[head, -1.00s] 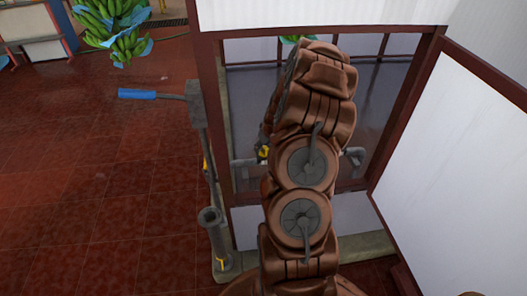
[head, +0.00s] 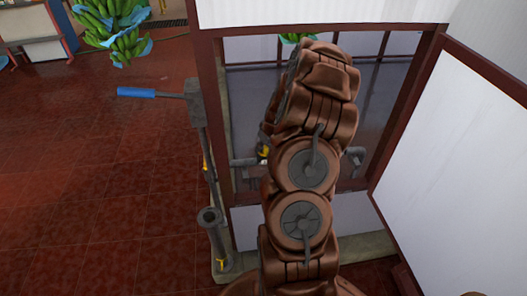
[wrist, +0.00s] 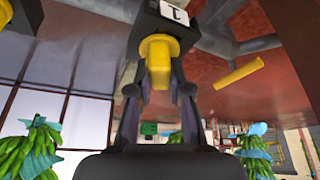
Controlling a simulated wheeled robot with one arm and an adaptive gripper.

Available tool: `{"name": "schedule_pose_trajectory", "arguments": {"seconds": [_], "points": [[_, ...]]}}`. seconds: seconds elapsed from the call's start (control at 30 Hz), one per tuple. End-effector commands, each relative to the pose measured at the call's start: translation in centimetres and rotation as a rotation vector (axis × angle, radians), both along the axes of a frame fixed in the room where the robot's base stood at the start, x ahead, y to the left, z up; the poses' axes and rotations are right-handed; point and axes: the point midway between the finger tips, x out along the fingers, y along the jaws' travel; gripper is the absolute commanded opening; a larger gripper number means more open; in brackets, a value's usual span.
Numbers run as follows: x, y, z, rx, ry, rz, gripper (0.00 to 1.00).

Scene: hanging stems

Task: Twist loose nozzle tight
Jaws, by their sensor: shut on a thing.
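In the wrist view a yellow nozzle (wrist: 158,58) with a wider collar sticks out of a dark block (wrist: 165,22) that bears a white label with a black mark. My gripper (wrist: 160,90) has one finger on each side of the nozzle and is shut on it. How far the nozzle is seated in the block cannot be told. In the head view my own arm hides most of the gripper; only a small yellow and dark patch (head: 264,153) shows at the arm's left edge, beside a grey pipe (head: 244,161).
A second yellow cylinder (wrist: 238,72) shows to the right in the wrist view. A grey post with a blue handle (head: 136,92) stands left of my arm. White panels (head: 455,150) in red frames close in the right side. Green banana bunches (head: 112,28) hang at the back left.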

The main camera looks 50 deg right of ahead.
Motion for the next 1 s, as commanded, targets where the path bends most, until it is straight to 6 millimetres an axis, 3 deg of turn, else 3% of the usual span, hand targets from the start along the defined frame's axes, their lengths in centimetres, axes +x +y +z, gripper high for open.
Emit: {"name": "schedule_pose_trajectory", "arguments": {"seconds": [1.0], "points": [[-0.05,0.08,-0.31,0.001,0.002,0.193,0.0]]}}
